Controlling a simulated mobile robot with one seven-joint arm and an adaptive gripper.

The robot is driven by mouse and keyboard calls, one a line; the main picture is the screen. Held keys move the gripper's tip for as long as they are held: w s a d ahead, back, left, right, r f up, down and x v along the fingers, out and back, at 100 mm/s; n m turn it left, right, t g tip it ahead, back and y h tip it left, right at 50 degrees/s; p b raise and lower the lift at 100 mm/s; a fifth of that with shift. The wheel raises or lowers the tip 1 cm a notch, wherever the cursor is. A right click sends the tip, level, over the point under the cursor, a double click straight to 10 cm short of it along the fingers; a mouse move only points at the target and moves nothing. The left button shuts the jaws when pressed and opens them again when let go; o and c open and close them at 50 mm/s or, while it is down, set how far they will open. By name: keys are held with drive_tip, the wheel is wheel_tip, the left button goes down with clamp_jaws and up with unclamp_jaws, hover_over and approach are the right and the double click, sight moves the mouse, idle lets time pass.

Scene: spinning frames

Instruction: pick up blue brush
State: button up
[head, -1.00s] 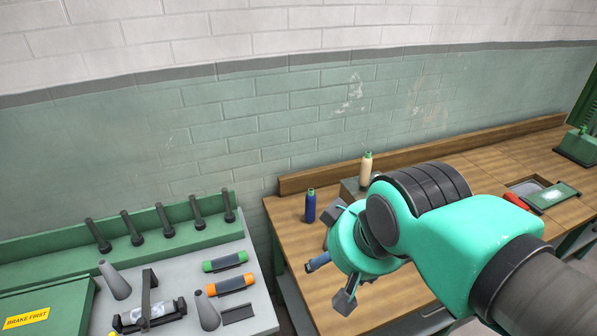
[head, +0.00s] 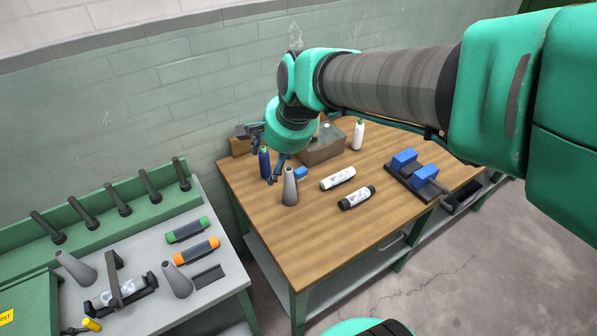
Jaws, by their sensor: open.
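My gripper (head: 258,155) is open at the back left of the wooden table, pointing down and left, with its fingers apart. A small bright blue piece (head: 300,173) lies on the table just right of the gripper, partly hidden behind a grey cone. It may be the blue brush, but its full shape does not show.
The grey cone (head: 290,188) stands in front of the blue piece. Two white-and-black cylinders (head: 338,178) lie to the right. Blue blocks (head: 404,157) sit on a dark base. The table's front is clear.

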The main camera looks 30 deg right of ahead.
drive_tip(key=w+d+f+m+p, duration=0.1)
drive_tip(key=w+d+f+m, duration=0.8)
drive_tip(key=d+f+m, duration=0.2)
drive_tip(key=w+d+f+m+p, duration=0.2)
drive_tip(key=w+d+f+m, duration=0.7)
drive_tip(key=d+f+m, duration=0.3)
drive_tip(key=shift+w+d+f, duration=0.15)
drive_tip(key=shift+w+d, duration=0.1)
drive_tip(key=shift+d, duration=0.25)
drive_tip(key=shift+f, duration=0.15)
drive_tip(key=b, duration=0.2)
hover_over(301, 170)
drive_tip(key=s, duration=0.2)
drive_tip(key=shift+s+d+f, duration=0.1)
drive_tip(key=shift+d+f, duration=0.05)
drive_tip(key=shift+f, duration=3.65)
drive_tip(key=shift+f, duration=0.1)
drive_tip(key=shift+b+x, duration=0.6)
drive_tip(key=shift+x, duration=1.9)
drive_tip(key=shift+s+f, duration=0.1)
drive_tip(key=shift+s, duration=0.05)
